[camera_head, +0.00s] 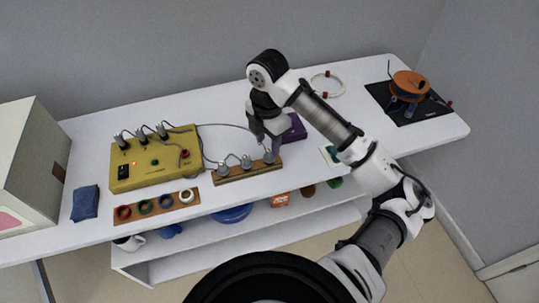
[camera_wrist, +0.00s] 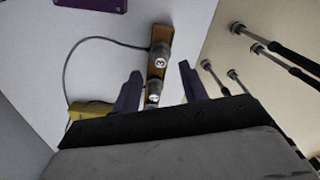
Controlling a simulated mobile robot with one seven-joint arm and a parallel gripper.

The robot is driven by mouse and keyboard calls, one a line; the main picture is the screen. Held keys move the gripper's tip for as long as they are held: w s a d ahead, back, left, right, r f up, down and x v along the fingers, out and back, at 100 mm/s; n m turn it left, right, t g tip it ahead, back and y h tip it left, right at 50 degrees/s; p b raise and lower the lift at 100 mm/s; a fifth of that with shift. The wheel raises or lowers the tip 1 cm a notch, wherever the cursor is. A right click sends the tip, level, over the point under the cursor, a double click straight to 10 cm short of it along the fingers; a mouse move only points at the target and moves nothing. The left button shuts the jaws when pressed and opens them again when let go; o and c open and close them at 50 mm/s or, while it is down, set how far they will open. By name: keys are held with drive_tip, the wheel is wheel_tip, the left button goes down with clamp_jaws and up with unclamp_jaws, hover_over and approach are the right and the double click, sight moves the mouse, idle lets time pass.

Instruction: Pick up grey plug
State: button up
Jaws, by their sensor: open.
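Three grey plugs stand upright in a row on a wooden strip (camera_head: 235,178) at the table's front: a left one (camera_head: 222,169), a middle one (camera_head: 246,162) and a right one (camera_head: 268,157). My gripper (camera_head: 266,143) is open, over the right end of the strip, close to the right plug. In the wrist view, the strip (camera_wrist: 161,34) lies beyond and between my open purple fingers (camera_wrist: 160,82). Two plugs show there, a farther one (camera_wrist: 160,60) and a nearer one (camera_wrist: 153,94). I cannot tell whether a finger touches a plug.
A yellow box (camera_head: 140,175) with more grey plugs on top stands left, with a dark cable running right. A purple block (camera_head: 296,128) lies close behind my gripper. A wooden strip with coloured rings (camera_head: 155,215) lies at the front left. The table's front edge is near.

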sight(269, 150)
drive_tip(key=shift+d+f+p, duration=0.2)
drive_tip(key=shift+f+p, duration=0.55)
drive_tip(key=shift+f, duration=2)
drive_tip(key=shift+c, duration=0.4)
drive_tip(key=c, duration=0.7)
